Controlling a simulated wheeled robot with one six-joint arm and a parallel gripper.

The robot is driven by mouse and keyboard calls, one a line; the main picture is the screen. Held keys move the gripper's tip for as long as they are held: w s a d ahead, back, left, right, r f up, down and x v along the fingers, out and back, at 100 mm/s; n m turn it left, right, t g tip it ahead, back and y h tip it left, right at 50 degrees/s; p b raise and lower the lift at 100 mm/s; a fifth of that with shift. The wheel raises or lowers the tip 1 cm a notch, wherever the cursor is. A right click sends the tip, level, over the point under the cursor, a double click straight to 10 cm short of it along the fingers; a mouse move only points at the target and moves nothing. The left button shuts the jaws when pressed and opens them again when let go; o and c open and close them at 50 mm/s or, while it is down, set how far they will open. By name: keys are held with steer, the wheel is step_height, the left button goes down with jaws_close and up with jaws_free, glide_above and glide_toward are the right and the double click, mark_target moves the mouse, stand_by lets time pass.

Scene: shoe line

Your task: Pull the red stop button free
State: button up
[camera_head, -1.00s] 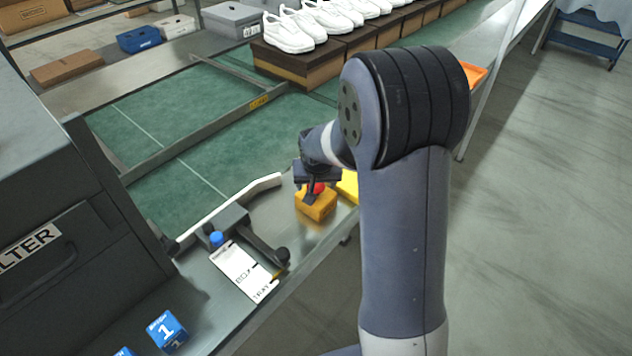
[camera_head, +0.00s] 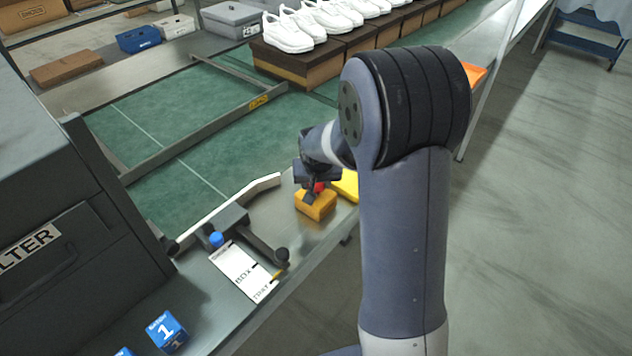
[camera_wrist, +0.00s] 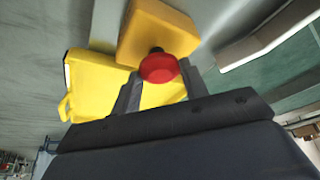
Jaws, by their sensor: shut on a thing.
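The red stop button (camera_wrist: 159,68) is a round mushroom head on a dark stem, on a yellow-orange box (camera_wrist: 157,29). In the head view the box (camera_head: 316,207) sits on the metal ledge beside the conveyor, and a little of the red head (camera_head: 319,187) shows above it. My gripper (camera_wrist: 158,75) has one finger on each side of the red head and is shut on it. In the head view my gripper (camera_head: 312,192) is directly over the box and partly hides the button.
A yellow object (camera_head: 347,184) lies right behind the box. A dark lever (camera_head: 268,243) and a white card (camera_head: 242,270) are on the ledge nearer me. White shoes (camera_head: 318,18) stand on boxes at the back.

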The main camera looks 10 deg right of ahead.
steer(key=shift+r, duration=0.8)
steer(key=o, duration=1.4)
steer(key=v, duration=1)
steer(key=shift+s+a+r, duration=0.1)
steer(key=shift+s+r, duration=0.1)
steer(key=shift+r, duration=0.1)
steer(key=shift+f, duration=0.1)
steer(key=x, duration=1.2)
steer(key=shift+s+f, duration=0.1)
steer(key=shift+s, duration=0.05)
steer(key=shift+s+r, duration=0.2)
steer(key=shift+r, duration=0.25)
